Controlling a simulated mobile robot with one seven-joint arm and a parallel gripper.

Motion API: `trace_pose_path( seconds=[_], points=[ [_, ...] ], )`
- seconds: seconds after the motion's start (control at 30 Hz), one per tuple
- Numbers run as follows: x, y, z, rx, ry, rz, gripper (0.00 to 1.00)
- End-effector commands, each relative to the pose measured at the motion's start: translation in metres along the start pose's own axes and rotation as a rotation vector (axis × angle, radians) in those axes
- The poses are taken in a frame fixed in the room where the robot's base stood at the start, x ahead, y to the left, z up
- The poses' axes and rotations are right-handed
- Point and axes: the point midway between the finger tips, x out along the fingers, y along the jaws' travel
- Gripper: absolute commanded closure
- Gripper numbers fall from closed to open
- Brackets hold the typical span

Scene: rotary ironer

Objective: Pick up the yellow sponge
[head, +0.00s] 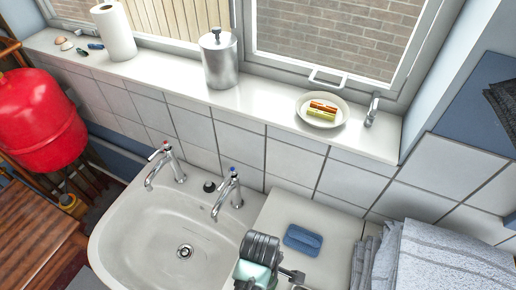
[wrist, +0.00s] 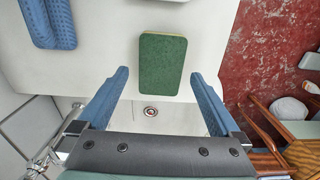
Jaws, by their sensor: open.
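I cannot tell how far above the sponge the fingertips are. In the head view my wrist (head: 262,250) shows at the bottom; the sponge is not visible there, perhaps hidden behind it.
A blue block (head: 302,240) lies on the counter; a blue object (wrist: 48,22) also shows in the wrist view. The basin (head: 150,235) with two taps is to the left, grey towels (head: 430,262) to the right. A plate (head: 338,117) with red and yellow items stands on the sill.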

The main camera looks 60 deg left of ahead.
Motion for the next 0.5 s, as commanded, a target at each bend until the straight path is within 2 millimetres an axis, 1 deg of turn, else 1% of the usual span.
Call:
trace_pose_path(
  seconds=[0.13, 0.23, 0.33, 0.5],
  points=[
    [0.019, -0.002, -0.003, 0.000, 0.000, -0.003, 0.00],
    [0.030, -0.002, -0.003, 0.000, 0.000, -0.003, 0.00],
    [0.035, -0.002, -0.003, 0.000, 0.000, -0.001, 0.00],
    [0.036, -0.002, -0.003, 0.001, 0.000, 0.000, 0.00]
  ],
)
